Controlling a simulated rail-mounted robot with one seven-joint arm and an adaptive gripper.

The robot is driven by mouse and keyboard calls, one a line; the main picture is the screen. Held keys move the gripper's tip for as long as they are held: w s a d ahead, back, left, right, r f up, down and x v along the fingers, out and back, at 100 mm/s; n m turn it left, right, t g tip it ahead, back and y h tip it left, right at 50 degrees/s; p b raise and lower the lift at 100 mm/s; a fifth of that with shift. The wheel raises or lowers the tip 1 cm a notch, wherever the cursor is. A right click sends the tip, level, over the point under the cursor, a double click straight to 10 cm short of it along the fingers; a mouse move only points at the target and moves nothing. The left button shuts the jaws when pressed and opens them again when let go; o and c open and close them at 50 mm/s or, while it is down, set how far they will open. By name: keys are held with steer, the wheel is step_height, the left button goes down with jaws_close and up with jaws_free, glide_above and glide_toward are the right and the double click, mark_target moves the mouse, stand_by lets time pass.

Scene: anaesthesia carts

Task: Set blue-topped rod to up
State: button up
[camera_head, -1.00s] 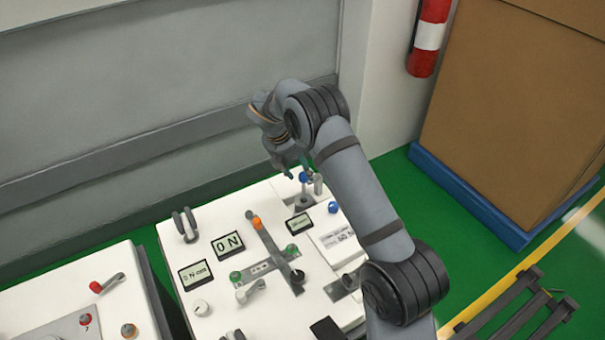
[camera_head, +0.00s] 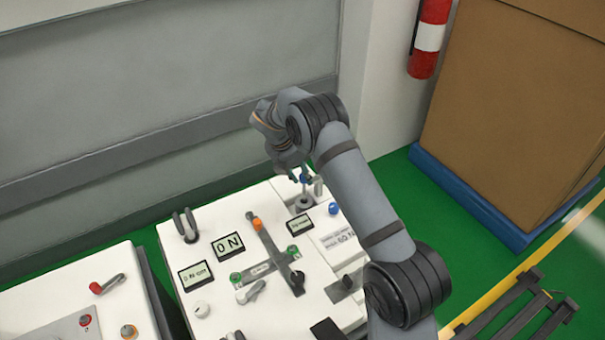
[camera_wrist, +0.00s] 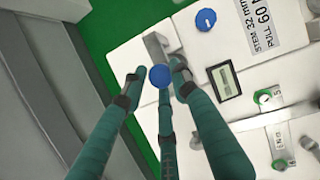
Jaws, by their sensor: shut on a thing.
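The blue-topped rod (camera_head: 304,179) stands in a grey fitting at the far right corner of the white cart panel, partly hidden by my fingers. In the wrist view its round blue top (camera_wrist: 160,76) sits between the fingertips, and its shaft is hidden. My gripper (camera_head: 298,172) is shut on the rod from above. In the wrist view, the teal fingers of my gripper (camera_wrist: 157,84) surround the blue top, with dark pads near their tips. I cannot tell the rod's exact height.
A separate blue knob (camera_head: 333,208) is close by on the panel. An orange-tipped lever (camera_head: 257,224), green-ended bar (camera_head: 265,267), small display (camera_head: 299,224) and printed label (camera_head: 337,239) lie nearer. A grey rail (camera_head: 170,145) crosses the wall behind.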

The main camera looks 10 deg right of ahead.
steer(key=shift+d, duration=0.35)
jaws_close()
steer(key=shift+d, duration=0.1)
step_height(320, 180, up, 5)
steer(key=p, duration=0.4)
steer(key=shift+p, duration=0.3)
steer(key=shift+w+f, duration=0.15)
steer(key=o, duration=0.6)
jaws_free()
steer(key=shift+d, duration=0.1)
steer(key=shift+o, duration=0.4)
steer(key=shift+a, duration=0.2)
steer(key=shift+a, duration=0.1)
steer(key=v, duration=1.2)
